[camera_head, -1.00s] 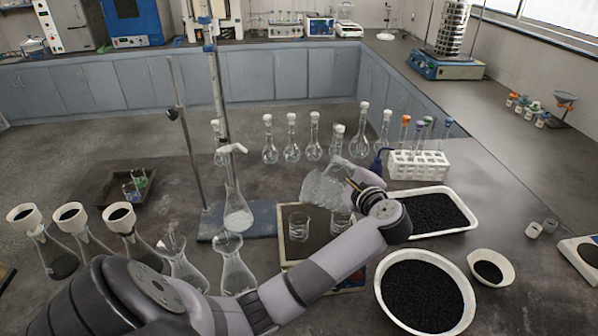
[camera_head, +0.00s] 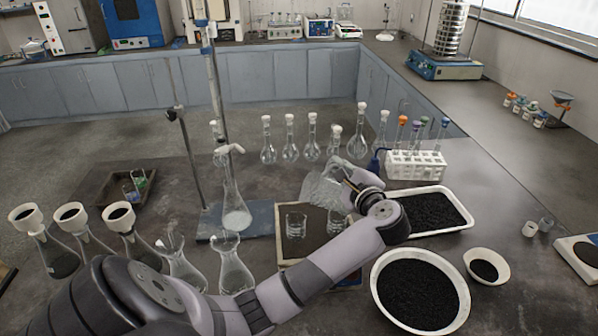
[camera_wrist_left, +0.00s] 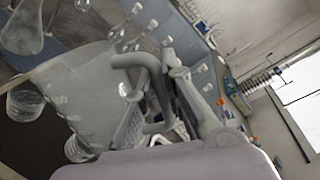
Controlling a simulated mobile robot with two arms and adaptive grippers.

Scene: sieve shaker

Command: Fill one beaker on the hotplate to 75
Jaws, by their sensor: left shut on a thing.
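My left gripper (camera_head: 352,190) is shut on the handle of a clear glass jug (camera_head: 322,185). The jug is held in the air, tilted, above the back of the hotplate (camera_head: 284,250). In the left wrist view the gripper (camera_wrist_left: 150,105) is around the jug's handle, with the jug (camera_wrist_left: 85,95) to its left. Two clear beakers stand on the hotplate, a left beaker (camera_head: 296,225) and a right beaker (camera_head: 337,222), partly behind my arm. Their fill level is too small to read. My right gripper is not in view.
Several stoppered flasks (camera_head: 290,145) stand behind the jug. A white tube rack (camera_head: 415,166) and black-filled tray (camera_head: 434,212) lie to the right. A stand with a flask (camera_head: 235,212) is left of the hotplate. A round black-filled bowl (camera_head: 418,293) is at front right.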

